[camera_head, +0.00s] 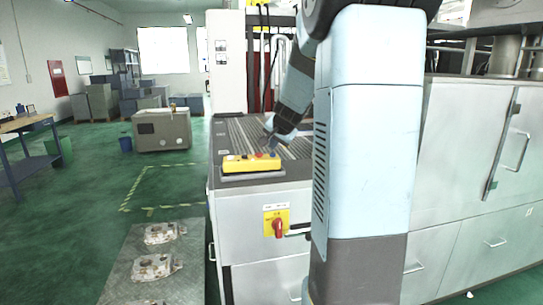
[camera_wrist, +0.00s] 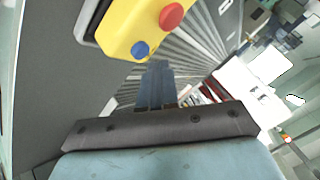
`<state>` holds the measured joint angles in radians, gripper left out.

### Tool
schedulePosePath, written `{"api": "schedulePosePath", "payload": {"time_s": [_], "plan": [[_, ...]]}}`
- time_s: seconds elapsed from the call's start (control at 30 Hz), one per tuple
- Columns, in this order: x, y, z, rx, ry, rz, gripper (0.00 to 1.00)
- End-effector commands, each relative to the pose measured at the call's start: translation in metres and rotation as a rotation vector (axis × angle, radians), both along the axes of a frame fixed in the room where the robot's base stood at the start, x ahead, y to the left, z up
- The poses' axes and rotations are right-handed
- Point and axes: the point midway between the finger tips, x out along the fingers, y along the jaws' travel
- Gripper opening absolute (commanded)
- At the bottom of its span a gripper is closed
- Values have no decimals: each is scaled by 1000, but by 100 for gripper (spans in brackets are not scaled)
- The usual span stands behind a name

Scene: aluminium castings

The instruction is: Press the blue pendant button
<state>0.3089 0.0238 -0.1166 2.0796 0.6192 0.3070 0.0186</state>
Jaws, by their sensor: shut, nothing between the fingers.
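The yellow pendant (camera_head: 238,164) lies on the grey top of a cabinet in the head view. The wrist view shows one end of its yellow body (camera_wrist: 120,22) up close. The round blue button (camera_wrist: 140,49) sits near that end, with a larger red button (camera_wrist: 171,16) beside it. My gripper (camera_wrist: 157,66) is shut and empty. Its fingertips appear just below and right of the blue button in the wrist view; I cannot tell whether they touch the pendant. In the head view my gripper (camera_head: 271,141) is over the pendant's right end, and the blue button is hard to make out.
The cabinet (camera_head: 255,216) has a ribbed top and a red rotary switch (camera_head: 279,228) on a yellow plate. Metal castings (camera_head: 153,267) lie on a plate on the floor at left. Open green floor (camera_head: 80,200) lies beyond. My arm column hides part of the cabinet.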

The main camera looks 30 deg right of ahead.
Motion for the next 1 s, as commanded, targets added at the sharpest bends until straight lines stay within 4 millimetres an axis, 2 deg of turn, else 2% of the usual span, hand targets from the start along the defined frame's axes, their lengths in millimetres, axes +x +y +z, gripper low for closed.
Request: {"api": "schedulePosePath", "payload": {"time_s": [0.27,1.0], "plan": [[-2,0,-7,1,2,1,0],[-1,0,-10,1,1,1,0]]}}
